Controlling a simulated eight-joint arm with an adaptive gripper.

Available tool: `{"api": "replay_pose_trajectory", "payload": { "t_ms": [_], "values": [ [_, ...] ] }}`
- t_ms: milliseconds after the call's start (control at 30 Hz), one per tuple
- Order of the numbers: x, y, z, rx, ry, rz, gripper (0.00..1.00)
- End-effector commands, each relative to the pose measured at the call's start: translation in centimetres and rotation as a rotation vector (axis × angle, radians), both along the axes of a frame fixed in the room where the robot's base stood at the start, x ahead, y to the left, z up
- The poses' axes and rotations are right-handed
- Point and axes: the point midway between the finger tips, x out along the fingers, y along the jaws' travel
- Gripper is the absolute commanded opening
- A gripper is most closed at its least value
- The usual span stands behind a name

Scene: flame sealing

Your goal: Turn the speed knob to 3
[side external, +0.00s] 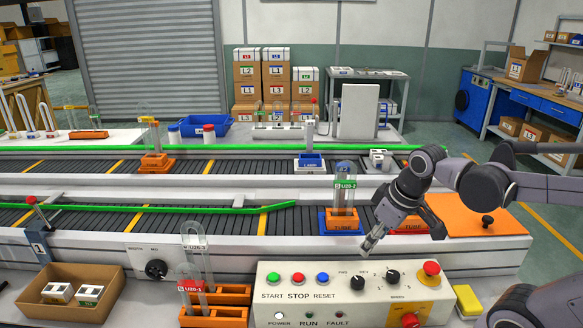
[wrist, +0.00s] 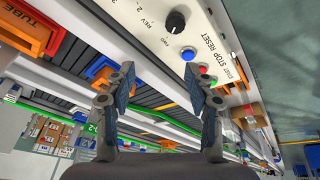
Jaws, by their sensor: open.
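The control panel (side external: 345,305) stands at the front centre of the side view, with two black knobs on its upper face. The left knob (side external: 357,282) sits by FWD/REV lettering; it also shows at the top of the wrist view (wrist: 175,21). The right knob (side external: 393,276) has small marks around it, too small to read its setting; it is out of the wrist view, where only the numerals beside it show. My gripper (side external: 371,243) is above and behind the panel, apart from both knobs. In the wrist view my gripper (wrist: 160,66) is open with nothing between its fingers.
A red emergency button (side external: 431,268) is at the panel's right corner. A tube in an orange holder (side external: 342,222) stands on the conveyor close left of my gripper. Tall clear tubes (side external: 195,245) stand left of the panel.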

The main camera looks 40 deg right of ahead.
Motion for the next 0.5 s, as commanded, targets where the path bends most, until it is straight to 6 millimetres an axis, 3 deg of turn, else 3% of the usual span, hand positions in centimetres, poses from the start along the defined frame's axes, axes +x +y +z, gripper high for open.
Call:
{"api": "replay_pose_trajectory", "payload": {
  "t_ms": [33, 200, 500],
  "values": [
    [-0.4, -1.6, -0.1, -0.003, 0.068, -0.002, 0.54],
    [-2.4, -4.8, -0.6, 0.022, 0.255, 0.041, 0.54],
    [-3.6, -6.1, -1.3, 0.055, 0.347, 0.075, 0.54]
  ]
}}
